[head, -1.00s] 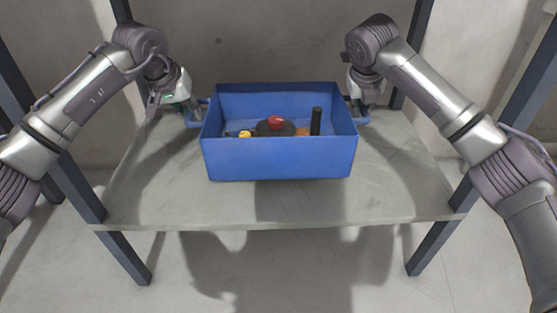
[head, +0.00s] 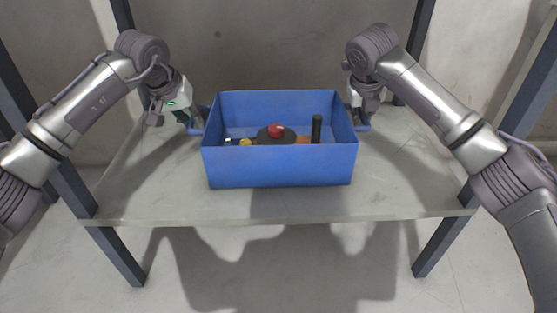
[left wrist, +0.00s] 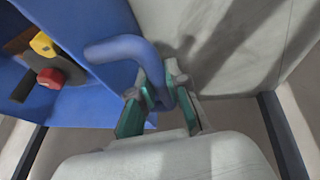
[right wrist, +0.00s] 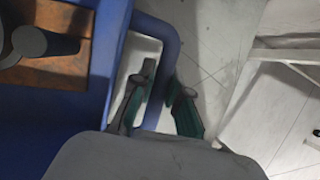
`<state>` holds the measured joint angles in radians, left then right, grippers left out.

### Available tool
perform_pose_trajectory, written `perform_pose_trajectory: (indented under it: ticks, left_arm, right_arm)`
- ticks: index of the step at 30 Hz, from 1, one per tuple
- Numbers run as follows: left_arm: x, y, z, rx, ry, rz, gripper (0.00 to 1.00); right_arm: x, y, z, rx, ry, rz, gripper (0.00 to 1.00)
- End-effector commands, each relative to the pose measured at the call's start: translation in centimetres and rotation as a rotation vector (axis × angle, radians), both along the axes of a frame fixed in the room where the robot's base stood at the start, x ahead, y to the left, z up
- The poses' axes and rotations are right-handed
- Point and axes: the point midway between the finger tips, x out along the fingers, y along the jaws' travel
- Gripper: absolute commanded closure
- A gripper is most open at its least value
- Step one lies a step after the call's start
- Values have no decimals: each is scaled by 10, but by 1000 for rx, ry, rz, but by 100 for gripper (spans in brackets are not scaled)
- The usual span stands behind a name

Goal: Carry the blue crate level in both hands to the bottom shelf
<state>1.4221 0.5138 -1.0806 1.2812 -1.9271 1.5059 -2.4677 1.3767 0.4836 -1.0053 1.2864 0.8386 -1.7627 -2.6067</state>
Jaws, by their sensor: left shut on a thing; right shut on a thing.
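The blue crate (head: 280,168) is in the middle of the head view, over the grey shelf board (head: 150,205). It looks about level. I cannot tell whether its bottom touches the board. My left gripper (head: 196,124) is shut on the crate's left handle, which also shows in the left wrist view (left wrist: 128,48). My right gripper (head: 362,122) is shut on the right handle, seen in the right wrist view (right wrist: 167,60). Inside the crate are a dark round part with a red top (head: 275,132), a black upright cylinder (head: 316,128) and a small yellow piece (head: 246,142).
Dark blue posts (head: 118,255) stand at the shelf's corners, with another front post (head: 440,247) at the right. A grey wall (head: 270,45) is behind. Bare board shows left, right and in front of the crate.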

Motion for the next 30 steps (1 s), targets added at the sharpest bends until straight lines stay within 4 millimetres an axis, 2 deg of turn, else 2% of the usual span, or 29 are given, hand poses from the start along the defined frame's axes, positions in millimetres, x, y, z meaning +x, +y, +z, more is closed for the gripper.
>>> perform_pose_trajectory:
  ticks: [1,2,6,19,30]
  left_arm:
    - [1,0,-3,-2,-4,0,100]
    - [0,0,-5,0,0,0,84]
    - [0,0,-3,0,0,0,60]
    - [0,0,3,0,0,0,60]
    - [0,0,42,0,0,0,60]
  right_arm:
    - [0,0,-4,0,-4,0,100]
    - [0,0,-5,0,0,0,84]
    - [0,0,-3,0,0,0,60]
    - [0,0,3,1,0,1,60]
    - [0,0,42,0,0,0,60]
